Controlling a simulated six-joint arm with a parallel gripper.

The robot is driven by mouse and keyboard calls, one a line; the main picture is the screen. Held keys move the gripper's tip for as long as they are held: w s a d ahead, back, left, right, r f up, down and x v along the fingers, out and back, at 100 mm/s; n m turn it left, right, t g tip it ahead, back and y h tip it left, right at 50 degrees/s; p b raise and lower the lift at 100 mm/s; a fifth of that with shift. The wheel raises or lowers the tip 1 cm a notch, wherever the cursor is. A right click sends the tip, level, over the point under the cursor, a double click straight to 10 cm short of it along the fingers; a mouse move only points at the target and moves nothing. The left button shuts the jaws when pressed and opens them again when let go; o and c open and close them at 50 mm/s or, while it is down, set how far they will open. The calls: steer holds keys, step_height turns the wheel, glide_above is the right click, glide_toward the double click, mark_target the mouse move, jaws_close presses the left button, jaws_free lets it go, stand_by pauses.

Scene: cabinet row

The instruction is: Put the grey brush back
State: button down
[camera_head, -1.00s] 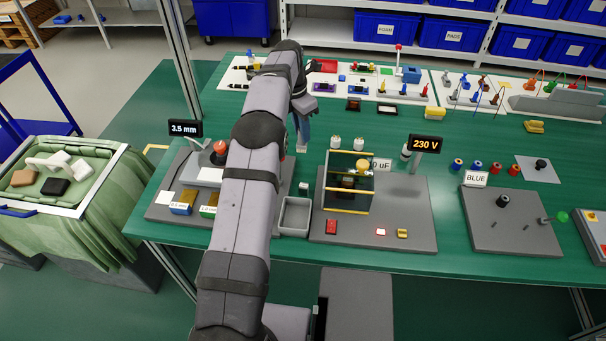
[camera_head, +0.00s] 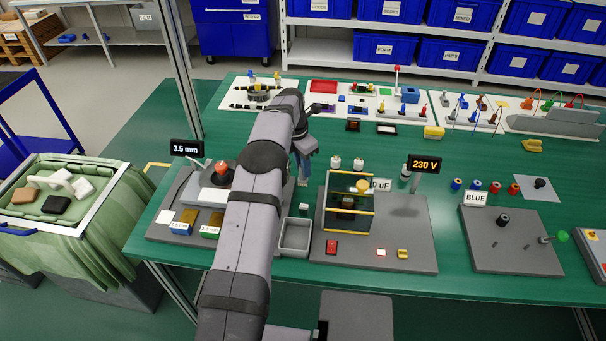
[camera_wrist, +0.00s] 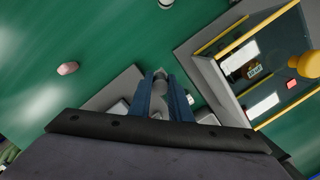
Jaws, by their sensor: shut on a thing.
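My gripper (camera_head: 304,168) is over the bench, left of the capacitor test stand with the yellow-edged clear box (camera_head: 348,208), and is partly hidden by my own arm. In the wrist view, my gripper's two blue fingers (camera_wrist: 162,100) are shut on a slim grey thing, which I take to be the grey brush (camera_wrist: 160,86). Its tip shows between the fingertips; the rest is hidden by the fingers and the gripper body. I cannot tell from the head view whether it touches the bench.
A small open grey bin (camera_head: 295,236) stands in front of the gripper. The 3.5 mm station (camera_head: 175,215) is left of my arm and the 230 V display (camera_head: 424,164) right. Two small white-topped parts (camera_head: 347,162) stand close by on the right.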

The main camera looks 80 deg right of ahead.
mark_target(303, 178)
steer(key=shift+f+p, duration=0.5)
steer(key=shift+f, duration=1.35)
steer(key=shift+f, duration=0.15)
steer(key=c, duration=1.6)
jaws_free()
steer(key=shift+c, duration=0.2)
step_height(303, 178, up, 12)
steer(key=w+a+b, duration=0.1)
steer(key=b, duration=0.1)
steer(key=shift+w+a, duration=0.15)
